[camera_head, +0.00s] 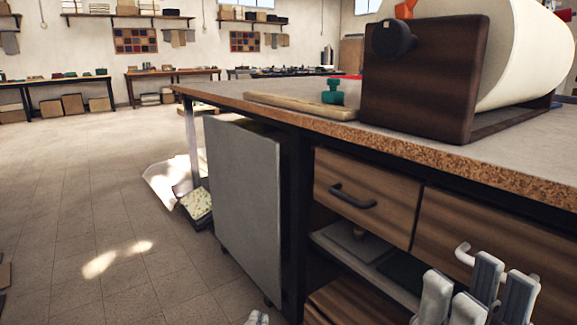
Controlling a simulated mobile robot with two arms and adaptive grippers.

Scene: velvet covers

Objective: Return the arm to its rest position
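My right gripper (476,288) is at the lower right, in front of the workbench's drawers. Its pale grey fingers point up and stand apart, with nothing seen between them. The lower part of this gripper and its arm are cut off by the bottom edge. A small pale grey piece (257,318) shows at the bottom edge, left of the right gripper; it may be the tip of my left gripper, and its fingers cannot be made out.
The workbench (230,96) fills the right side, with a dark wooden stand (418,85) holding a large cream roll (525,50). A drawer (362,195) and an open shelf are below. A grey panel (245,205) stands at its left end. The tiled floor left is largely clear.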

